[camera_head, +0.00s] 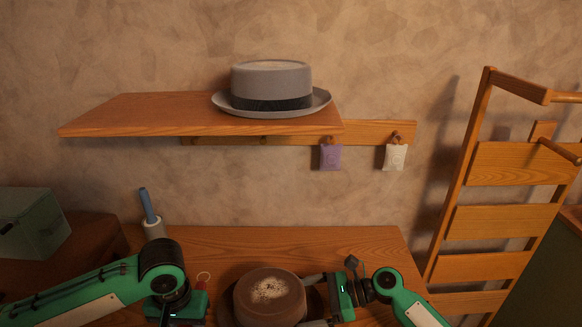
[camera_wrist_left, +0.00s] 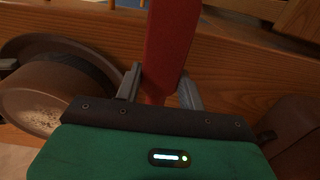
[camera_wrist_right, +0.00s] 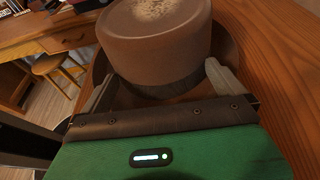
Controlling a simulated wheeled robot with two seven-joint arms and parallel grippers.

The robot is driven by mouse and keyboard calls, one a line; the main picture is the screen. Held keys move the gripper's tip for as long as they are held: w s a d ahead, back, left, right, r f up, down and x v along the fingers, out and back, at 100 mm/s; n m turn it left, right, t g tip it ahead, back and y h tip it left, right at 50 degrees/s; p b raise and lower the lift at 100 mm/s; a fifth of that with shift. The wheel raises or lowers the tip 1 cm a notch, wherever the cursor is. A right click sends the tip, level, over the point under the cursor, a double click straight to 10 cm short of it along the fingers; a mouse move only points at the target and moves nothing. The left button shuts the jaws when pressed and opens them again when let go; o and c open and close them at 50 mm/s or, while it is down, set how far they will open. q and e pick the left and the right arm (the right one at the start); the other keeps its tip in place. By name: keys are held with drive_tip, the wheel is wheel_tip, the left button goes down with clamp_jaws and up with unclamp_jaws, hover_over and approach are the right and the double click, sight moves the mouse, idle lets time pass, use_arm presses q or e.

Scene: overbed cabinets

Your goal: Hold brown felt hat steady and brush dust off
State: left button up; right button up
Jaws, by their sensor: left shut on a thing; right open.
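The brown felt hat (camera_head: 270,296) sits on the wooden counter, with a pale dusty patch (camera_head: 269,289) on top of its crown. It also shows at the left of the left wrist view (camera_wrist_left: 40,98) and fills the top middle of the right wrist view (camera_wrist_right: 155,45). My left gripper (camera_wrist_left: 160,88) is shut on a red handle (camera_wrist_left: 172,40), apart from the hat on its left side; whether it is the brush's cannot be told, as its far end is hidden. My right gripper (camera_head: 316,300) is open at the hat's right side, its fingers spread beside the crown at the brim.
A grey hat (camera_head: 271,82) with a dark band sits on the wall shelf (camera_head: 150,115) above. Purple (camera_head: 331,157) and cream (camera_head: 396,157) sachets hang from pegs. A blue-handled item stands in a pale holder (camera_head: 153,227) at the counter's back left. The counter's back middle (camera_head: 290,245) is clear.

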sight(295, 305)
drive_tip(key=shift+p+x, duration=0.4)
drive_tip(key=shift+x, duration=1.1)
drive_tip(key=shift+c, duration=0.2)
drive_tip(key=c, duration=0.5)
drive_tip(key=o, duration=0.5)
drive_tip(key=shift+o, duration=0.2)
drive_tip(key=shift+r, duration=0.1)
drive_tip(key=c, duration=0.6)
drive_tip(key=shift+o, duration=0.2)
